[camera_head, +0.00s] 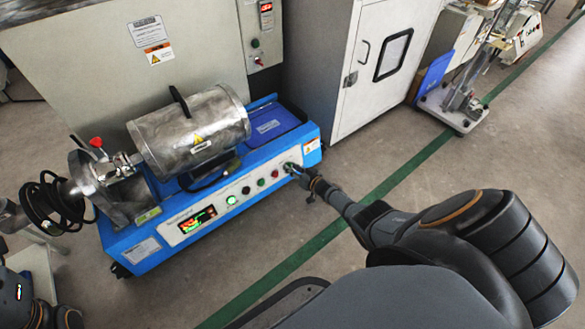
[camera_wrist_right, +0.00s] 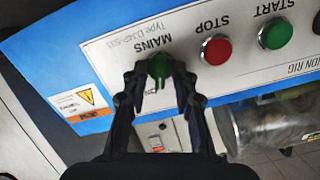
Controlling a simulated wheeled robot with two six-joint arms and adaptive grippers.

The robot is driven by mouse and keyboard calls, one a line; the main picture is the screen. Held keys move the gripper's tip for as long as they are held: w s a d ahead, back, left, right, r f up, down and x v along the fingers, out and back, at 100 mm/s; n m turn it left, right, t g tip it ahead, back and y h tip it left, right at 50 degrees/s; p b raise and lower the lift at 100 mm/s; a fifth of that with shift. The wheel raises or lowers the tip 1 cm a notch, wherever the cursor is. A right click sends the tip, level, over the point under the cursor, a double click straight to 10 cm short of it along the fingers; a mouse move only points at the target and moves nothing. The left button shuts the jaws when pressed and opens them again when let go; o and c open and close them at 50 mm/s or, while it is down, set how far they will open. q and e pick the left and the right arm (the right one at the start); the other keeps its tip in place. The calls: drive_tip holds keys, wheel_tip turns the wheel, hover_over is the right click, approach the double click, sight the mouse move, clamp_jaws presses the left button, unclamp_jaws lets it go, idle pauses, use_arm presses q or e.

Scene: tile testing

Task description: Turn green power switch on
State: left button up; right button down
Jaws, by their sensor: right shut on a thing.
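The green power switch (camera_wrist_right: 159,66) is a green knob labelled MAINS on the light front panel of a blue-based test machine. In the right wrist view the panel and its lettering appear upside down. My right gripper (camera_wrist_right: 162,90) has its two black fingers on either side of the knob and is shut on it. In the head view the right gripper (camera_head: 296,172) reaches the right end of the panel and mostly hides the switch. The knob's pointer seems to stand roughly upright in the wrist view.
Beside the switch are a red STOP button (camera_wrist_right: 216,50) and a green START button (camera_wrist_right: 275,33). Further left are a lit green lamp (camera_head: 231,200) and a lit display (camera_head: 197,220). A metal drum (camera_head: 190,130) sits on the base. The floor in front is clear.

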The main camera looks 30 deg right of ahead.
drive_tip(key=m, duration=0.4)
drive_tip(key=shift+d+f+m, duration=0.1)
drive_tip(key=shift+m, duration=0.5)
drive_tip(key=c, duration=1.4)
unclamp_jaws()
drive_tip(key=v, duration=1.2)
drive_tip(key=shift+d, duration=0.15)
